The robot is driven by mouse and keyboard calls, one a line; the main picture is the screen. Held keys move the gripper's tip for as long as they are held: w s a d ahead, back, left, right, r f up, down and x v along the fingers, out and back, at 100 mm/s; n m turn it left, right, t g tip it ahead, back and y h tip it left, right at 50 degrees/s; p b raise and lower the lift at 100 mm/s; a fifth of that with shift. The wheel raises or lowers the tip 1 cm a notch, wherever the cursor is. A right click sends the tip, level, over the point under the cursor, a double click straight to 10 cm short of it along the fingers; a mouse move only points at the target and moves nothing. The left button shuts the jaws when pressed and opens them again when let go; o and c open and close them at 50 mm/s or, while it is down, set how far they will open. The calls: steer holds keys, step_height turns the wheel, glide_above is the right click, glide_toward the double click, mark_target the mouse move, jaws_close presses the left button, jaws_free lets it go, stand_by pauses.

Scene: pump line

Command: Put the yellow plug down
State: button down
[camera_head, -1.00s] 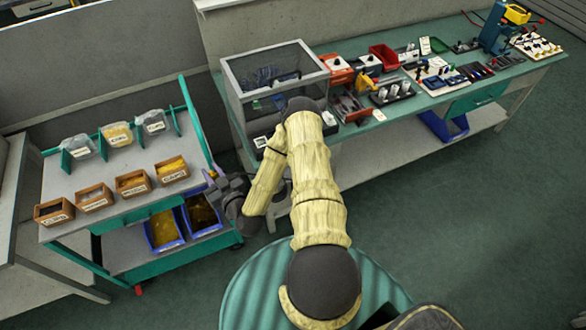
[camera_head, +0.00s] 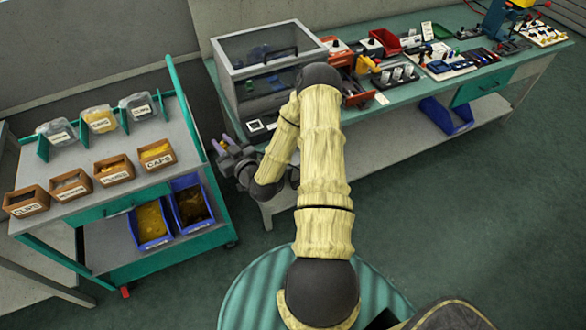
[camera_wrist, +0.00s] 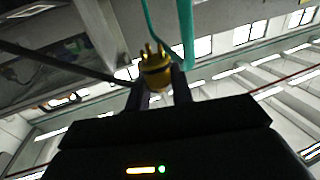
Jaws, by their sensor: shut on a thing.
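The yellow plug (camera_wrist: 155,72) is held between the two fingers of my gripper (camera_wrist: 160,92) in the wrist view. Its prongs point up in that picture, away from the gripper body. In the head view my gripper (camera_head: 226,150) is in the gap between the green cart and the long bench. The plug is too small to make out clearly there. The gripper is clear of both the cart top and the bench top in the picture.
The cart (camera_head: 108,150) at left carries labelled bins, including a caps bin (camera_head: 156,155), and blue bins (camera_head: 150,222) below. The bench (camera_head: 395,100) holds a clear-lidded box (camera_head: 268,60), a red bin (camera_head: 385,42) and several parts trays. Open floor (camera_head: 460,240) lies at right.

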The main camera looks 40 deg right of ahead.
steer(key=s+d+f+m+h+b, duration=0.1)
steer(key=d+f+b, duration=0.3)
steer(key=d+b, duration=0.8)
steer(key=s+d+f+m+h+b, duration=0.2)
steer(key=d+f+b, duration=0.3)
steer(key=d+b, duration=0.7)
steer(key=shift+d+g+h+b, duration=0.35)
steer(key=shift+h+b, duration=0.55)
steer(key=shift+b, duration=3)
steer(key=shift+f, duration=0.1)
steer(key=shift+f+b, duration=0.85)
steer(key=shift+f, duration=2.3)
steer(key=shift+f+b, duration=0.55)
steer(key=shift+f, duration=1.3)
